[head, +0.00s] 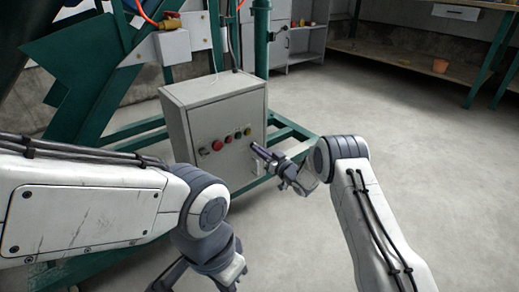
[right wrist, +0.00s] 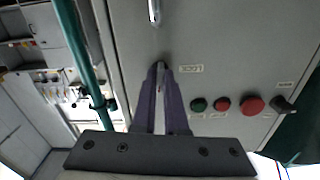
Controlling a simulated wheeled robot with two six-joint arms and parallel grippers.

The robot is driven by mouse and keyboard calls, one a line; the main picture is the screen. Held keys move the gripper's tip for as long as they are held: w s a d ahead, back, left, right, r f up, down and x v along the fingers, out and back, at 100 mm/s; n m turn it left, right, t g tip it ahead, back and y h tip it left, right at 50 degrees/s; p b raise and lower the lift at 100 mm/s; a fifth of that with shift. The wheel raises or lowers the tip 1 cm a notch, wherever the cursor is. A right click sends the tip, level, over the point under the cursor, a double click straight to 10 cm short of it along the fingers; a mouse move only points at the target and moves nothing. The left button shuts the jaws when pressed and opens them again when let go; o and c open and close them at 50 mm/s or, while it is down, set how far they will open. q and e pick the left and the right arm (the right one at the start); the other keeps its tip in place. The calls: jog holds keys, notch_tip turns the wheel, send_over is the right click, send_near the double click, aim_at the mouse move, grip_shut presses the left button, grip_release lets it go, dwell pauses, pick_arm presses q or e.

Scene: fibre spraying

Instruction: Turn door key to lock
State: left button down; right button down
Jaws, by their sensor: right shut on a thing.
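The grey control cabinet (head: 222,165) stands in the middle of the head view, its door facing me and closed. My right gripper (head: 257,150) reaches its right side. In the right wrist view the two dark purple fingers (right wrist: 161,72) are close together against the door (right wrist: 215,45), next to a small label (right wrist: 191,68). They are shut on the door key (right wrist: 161,78), of which only a thin sliver shows between them. The lock itself is hidden behind the fingertips. My left gripper (head: 205,275) hangs low at the bottom edge, away from the cabinet, its fingers partly cut off.
A red button (head: 217,146) and several other small buttons sit on the door, left of my right gripper. A metal handle (right wrist: 154,12) shows on the door in the wrist view. Green frame bars (head: 290,128) stand behind the cabinet. The floor at right is clear.

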jog(key=shift+n, duration=0.6)
jog(key=c, duration=1)
grip_release()
jog(key=shift+o, duration=0.2)
jog(key=p+v, duration=0.5)
jog(key=v, duration=0.5)
jog(key=shift+s+p, duration=0.25)
jog(key=shift+p, duration=0.15)
jog(key=shift+d, duration=0.15)
